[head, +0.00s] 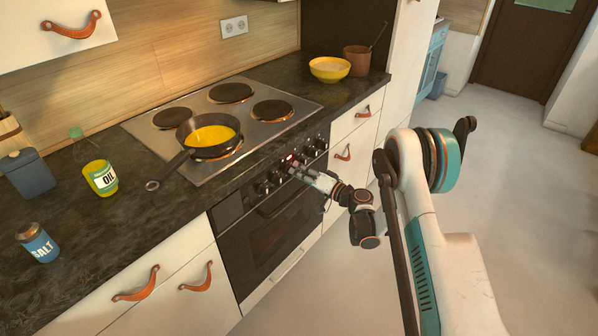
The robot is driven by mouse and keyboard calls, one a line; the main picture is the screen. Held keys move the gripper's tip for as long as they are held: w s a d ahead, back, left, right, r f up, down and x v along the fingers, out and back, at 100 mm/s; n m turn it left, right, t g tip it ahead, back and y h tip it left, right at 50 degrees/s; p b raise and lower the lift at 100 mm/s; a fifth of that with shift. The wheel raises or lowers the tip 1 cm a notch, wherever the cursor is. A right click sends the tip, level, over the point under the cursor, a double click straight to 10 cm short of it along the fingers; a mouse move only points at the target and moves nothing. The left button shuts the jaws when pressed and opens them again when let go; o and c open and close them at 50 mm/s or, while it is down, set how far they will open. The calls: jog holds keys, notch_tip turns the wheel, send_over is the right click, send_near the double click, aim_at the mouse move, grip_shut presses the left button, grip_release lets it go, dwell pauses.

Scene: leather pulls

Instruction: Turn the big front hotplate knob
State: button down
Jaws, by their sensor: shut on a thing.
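The hotplate knobs (264,187) sit in a row on the dark front panel of the oven, below the steel hob (152,140). My gripper (291,166) reaches the panel from the right, at about the middle of the row. It is shut on a knob there; its fingers hide most of that knob, and I cannot tell its turn angle. A small red light shows near the fingertips. Other dark knobs (309,149) show to the right of the gripper. A black pan (210,151) with yellow contents stands on the front hotplate.
An oil bottle (100,177) and a salt jar (38,243) stand on the left counter. A yellow bowl (330,70) stands at the back right. The floor at right is clear.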

jog(key=shift+d+f+m, duration=0.1)
jog(key=shift+m, duration=0.5)
jog(key=c, duration=1.7)
grip_release()
jog(key=shift+o, duration=0.2)
jog(key=v, duration=0.7)
jog(key=shift+s+d, duration=0.15)
jog(key=shift+d, duration=0.05)
